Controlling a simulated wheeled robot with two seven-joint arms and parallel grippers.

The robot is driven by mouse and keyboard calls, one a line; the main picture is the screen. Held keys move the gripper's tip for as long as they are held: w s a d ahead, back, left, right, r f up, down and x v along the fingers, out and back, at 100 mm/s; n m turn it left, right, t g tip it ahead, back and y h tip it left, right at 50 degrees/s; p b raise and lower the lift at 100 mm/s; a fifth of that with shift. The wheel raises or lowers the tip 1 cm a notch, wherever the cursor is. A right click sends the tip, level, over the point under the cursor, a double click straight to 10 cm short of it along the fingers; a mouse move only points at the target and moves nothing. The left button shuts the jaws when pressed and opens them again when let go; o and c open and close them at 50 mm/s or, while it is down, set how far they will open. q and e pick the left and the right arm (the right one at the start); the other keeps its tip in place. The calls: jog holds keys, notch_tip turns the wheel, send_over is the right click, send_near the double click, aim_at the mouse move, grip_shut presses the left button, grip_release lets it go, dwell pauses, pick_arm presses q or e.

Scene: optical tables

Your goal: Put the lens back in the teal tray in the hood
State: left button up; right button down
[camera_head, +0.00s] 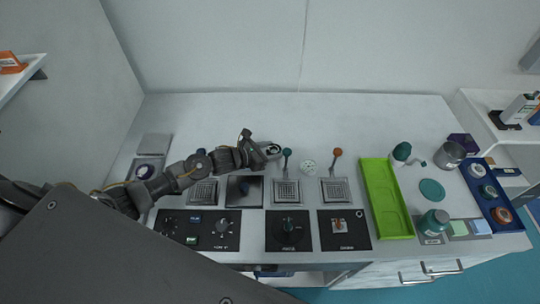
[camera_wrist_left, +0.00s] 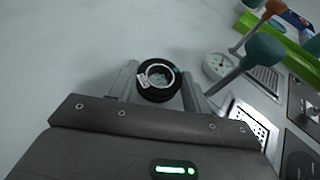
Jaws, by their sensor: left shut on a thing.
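My left gripper (camera_head: 272,150) is shut on the lens (camera_wrist_left: 158,79), a small round glass in a black ring mount. In the left wrist view the lens sits between the two fingers (camera_wrist_left: 157,88), its face toward the camera. In the head view the gripper is over the back part of the white table, left of the teal-knobbed lever, and the lens is small there. I cannot make out a teal tray or a hood in either view. My right gripper is not in view.
Levers with a teal knob (camera_head: 287,152) and an orange knob (camera_head: 337,152) stand close right of the gripper, with a white dial (camera_head: 308,167) between them. Black control panels line the front. A lime-green tray (camera_head: 367,190) and a blue tray (camera_head: 476,200) are at right. The table's back strip is clear.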

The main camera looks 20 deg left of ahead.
pick_arm(q)
jog(key=shift+f, duration=0.65)
jog(key=shift+f+b, duration=0.2)
jog(key=shift+b, duration=0.15)
jog(key=o, duration=1)
jog(key=shift+r, duration=0.1)
